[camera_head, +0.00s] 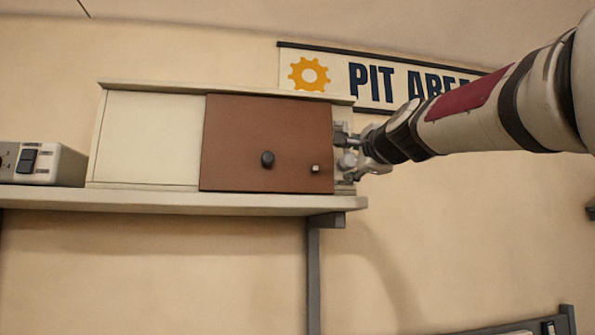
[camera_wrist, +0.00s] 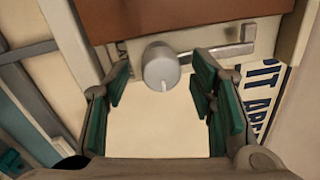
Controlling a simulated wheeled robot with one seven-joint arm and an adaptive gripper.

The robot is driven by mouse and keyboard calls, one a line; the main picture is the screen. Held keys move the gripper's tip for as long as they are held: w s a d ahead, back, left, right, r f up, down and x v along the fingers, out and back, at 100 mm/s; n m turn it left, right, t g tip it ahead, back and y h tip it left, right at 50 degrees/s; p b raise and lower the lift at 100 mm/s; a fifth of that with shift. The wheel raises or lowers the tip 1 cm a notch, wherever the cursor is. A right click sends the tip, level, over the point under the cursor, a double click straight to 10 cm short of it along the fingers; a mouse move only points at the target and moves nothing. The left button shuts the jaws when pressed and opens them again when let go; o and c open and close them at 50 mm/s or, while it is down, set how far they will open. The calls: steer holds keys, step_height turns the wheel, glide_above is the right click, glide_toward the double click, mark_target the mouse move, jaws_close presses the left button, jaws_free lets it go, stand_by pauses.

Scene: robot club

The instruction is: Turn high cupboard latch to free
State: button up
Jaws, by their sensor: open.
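The high cupboard (camera_head: 150,138) stands on a wall shelf, with a brown door (camera_head: 235,135) across its right part. The wrist view shows a round grey latch knob (camera_wrist: 160,68) on the cupboard's pale side face, with a white line on its end pointing down in the picture. A grey metal bar (camera_wrist: 215,54) with a bent end lies to its right. My gripper (camera_wrist: 161,76) is open, with one green-padded finger on each side of the knob; I cannot tell whether they touch it. In the head view my gripper (camera_head: 352,156) is at the cupboard's right side and the latch is hidden.
The door has a dark round knob (camera_head: 267,159) and a small light square piece (camera_head: 315,168). A grey box with a black switch (camera_head: 45,163) stands left on the shelf (camera_head: 180,202). A PIT AREA sign (camera_head: 330,75) is behind. A grey post (camera_head: 313,270) is under the shelf.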

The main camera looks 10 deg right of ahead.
steer(key=s, duration=1.2)
steer(key=shift+f, duration=0.4)
steer(key=shift+f, duration=0.1)
steer(key=s+a+f+n+g+y, duration=0.1)
steer(key=a+f+n+g, duration=0.15)
steer(key=f, duration=0.45)
steer(key=s+a+f+n+g+y, duration=0.1)
steer(key=a+f+n, duration=0.1)
steer(key=f+n, duration=0.35)
steer(key=s+f+n+g+b, duration=0.1)
steer(key=s+f+n+g, duration=0.2)
steer(key=f, duration=0.8)
steer(key=s+f+n+g+h, duration=0.1)
steer(key=s+f+n+g, duration=0.2)
steer(key=s+f+n, duration=0.2)
steer(key=s+f+n+g+h+b, duration=0.1)
steer(key=s+f+n+g, duration=0.2)
steer(key=s+f, duration=0.5)
step_height(320, 180, down, 10)
steer(key=shift+s+a+r+n+g+b, duration=0.1)
steer(key=shift+s+a+n+g+b, duration=0.2)
steer(key=shift+s+a+n+g, duration=0.15)
steer(key=shift+d, duration=0.1)
